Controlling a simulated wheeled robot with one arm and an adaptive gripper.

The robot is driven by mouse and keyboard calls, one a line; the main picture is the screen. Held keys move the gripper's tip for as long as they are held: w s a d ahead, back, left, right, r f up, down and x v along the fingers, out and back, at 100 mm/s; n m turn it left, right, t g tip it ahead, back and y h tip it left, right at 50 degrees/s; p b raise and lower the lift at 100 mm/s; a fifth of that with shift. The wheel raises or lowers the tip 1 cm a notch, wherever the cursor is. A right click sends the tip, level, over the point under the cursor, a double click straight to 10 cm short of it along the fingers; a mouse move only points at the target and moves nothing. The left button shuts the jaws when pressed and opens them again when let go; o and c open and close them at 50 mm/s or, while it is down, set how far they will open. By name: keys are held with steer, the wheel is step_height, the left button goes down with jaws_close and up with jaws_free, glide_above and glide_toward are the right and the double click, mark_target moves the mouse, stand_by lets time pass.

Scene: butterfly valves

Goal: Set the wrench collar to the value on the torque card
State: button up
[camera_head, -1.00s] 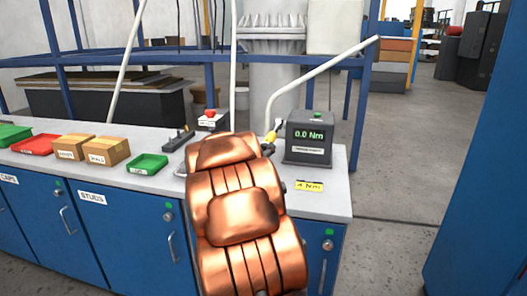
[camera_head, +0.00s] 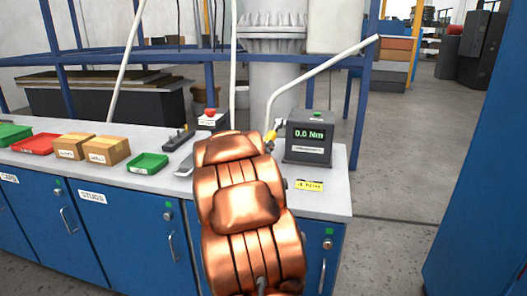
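The torque tester (camera_head: 309,138) is a dark grey box at the right end of the bench, and its green display reads 0.0 Nm. A yellow torque card (camera_head: 309,185) lies on the bench in front of it; its print is too small to read surely. A yellow and metal piece (camera_head: 271,137), perhaps part of the wrench, shows just left of the tester, beyond my copper-coloured arm. A grey metal end (camera_head: 184,171) shows left of my arm. The arm hides the bench between them, and my gripper cannot be made out.
Left along the bench are a green tray (camera_head: 148,163), cardboard boxes (camera_head: 106,151), a red tray (camera_head: 33,144) and a dark fixture (camera_head: 179,139). A box with a red button (camera_head: 211,119) stands behind. White slanting bars and blue posts rise behind the bench.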

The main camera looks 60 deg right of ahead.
steer(key=c, duration=0.4)
